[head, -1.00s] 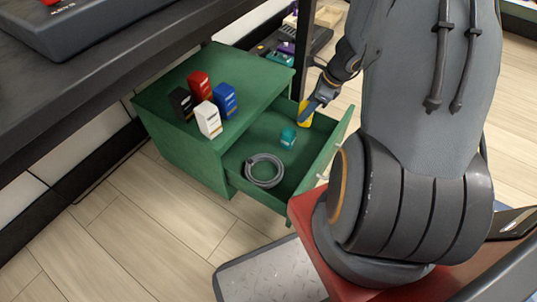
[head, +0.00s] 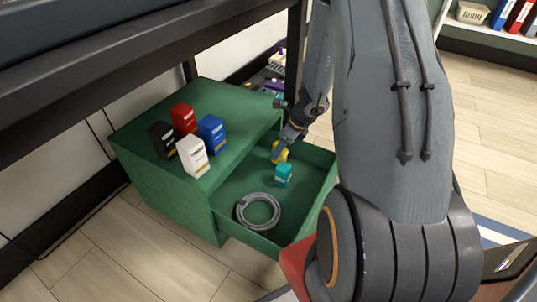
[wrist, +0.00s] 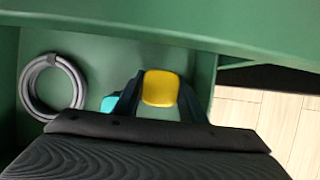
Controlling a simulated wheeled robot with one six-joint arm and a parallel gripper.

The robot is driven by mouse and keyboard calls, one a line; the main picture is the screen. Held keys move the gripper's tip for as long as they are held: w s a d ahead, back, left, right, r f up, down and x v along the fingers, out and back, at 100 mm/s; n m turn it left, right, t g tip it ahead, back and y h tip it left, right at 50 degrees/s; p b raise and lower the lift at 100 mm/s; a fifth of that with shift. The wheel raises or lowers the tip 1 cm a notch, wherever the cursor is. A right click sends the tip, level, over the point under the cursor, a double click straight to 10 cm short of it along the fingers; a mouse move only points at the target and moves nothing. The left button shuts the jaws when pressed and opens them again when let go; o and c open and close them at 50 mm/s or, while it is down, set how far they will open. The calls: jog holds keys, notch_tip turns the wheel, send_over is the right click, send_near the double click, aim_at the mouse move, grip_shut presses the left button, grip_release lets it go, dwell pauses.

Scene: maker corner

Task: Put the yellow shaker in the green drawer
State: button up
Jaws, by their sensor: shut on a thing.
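The yellow shaker (head: 280,153) is between the fingers of my gripper (head: 282,146), which is shut on it. The green drawer (head: 238,188) is pulled open from its cabinet, and the shaker is over its far part. In the wrist view the yellow shaker (wrist: 160,88) sits between the two dark fingers, with the green drawer floor (wrist: 110,62) behind it. I cannot tell whether the shaker touches the drawer floor. My gripper hides part of it.
A teal item (head: 283,175) and a coiled grey hose (head: 258,211) lie in the drawer. Red, black, blue and white boxes (head: 193,157) stand on the cabinet top (head: 140,128). The drawer front (head: 322,203) rises near my arm. A dark table overhangs the cabinet.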

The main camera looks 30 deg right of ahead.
jog(key=w+a+f+b, duration=0.1)
jog(key=w, duration=0.1)
jog(key=w+a+f+b, duration=0.1)
jog(key=f, duration=0.1)
jog(key=shift+w+a, duration=0.2)
jog(key=shift+w, duration=0.15)
jog(key=shift+f, duration=0.1)
jog(key=o, duration=1.2)
jog(key=p+v, duration=0.7)
jog(key=v, duration=0.5)
jog(key=shift+s, duration=0.1)
